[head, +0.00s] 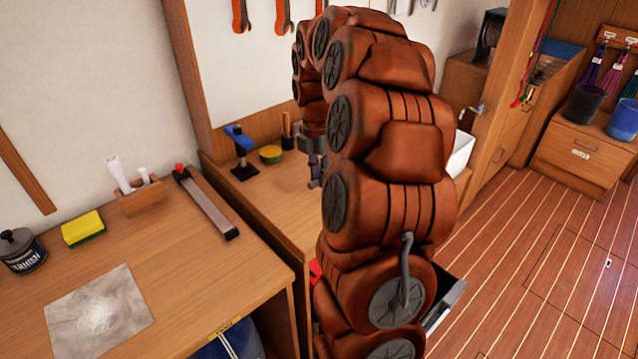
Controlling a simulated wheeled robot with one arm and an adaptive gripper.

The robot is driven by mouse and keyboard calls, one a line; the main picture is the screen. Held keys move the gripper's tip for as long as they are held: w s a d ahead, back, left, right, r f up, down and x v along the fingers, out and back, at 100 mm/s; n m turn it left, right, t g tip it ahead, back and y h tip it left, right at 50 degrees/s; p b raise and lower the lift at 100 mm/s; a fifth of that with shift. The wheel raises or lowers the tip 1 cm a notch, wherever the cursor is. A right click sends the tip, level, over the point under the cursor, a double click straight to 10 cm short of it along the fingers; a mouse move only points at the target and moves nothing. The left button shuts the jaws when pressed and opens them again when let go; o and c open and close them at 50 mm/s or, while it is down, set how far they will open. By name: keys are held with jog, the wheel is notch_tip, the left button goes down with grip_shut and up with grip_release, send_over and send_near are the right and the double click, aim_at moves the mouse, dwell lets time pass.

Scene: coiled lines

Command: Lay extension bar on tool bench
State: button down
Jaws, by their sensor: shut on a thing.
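My gripper (315,163) is at the end of my bent arm, low over the wooden tool bench (258,212) in the middle of the head view. My arm covers part of it, and its fingers show only as a small grey-blue piece. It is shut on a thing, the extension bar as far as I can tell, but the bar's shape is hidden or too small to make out. The bench's right part is also behind my arm. Its front left surface is bare.
The left worktop holds a long grey bar with a red end (207,203), a sponge (83,229) and a varnish tin (20,251). An open drawer (447,300) juts out right.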

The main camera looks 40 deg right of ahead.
aim_at(319, 194)
jog(key=shift+w+f+p, duration=0.15)
jog(key=shift+f+p, duration=0.4)
jog(key=shift+f, duration=1.25)
jog(key=shift+f, duration=0.1)
jog(key=c, duration=1.1)
grip_release()
notch_tip(319, 194, up, 12)
jog(key=b, duration=0.2)
jog(key=shift+w, duration=0.35)
jog(key=shift+a, duration=0.1)
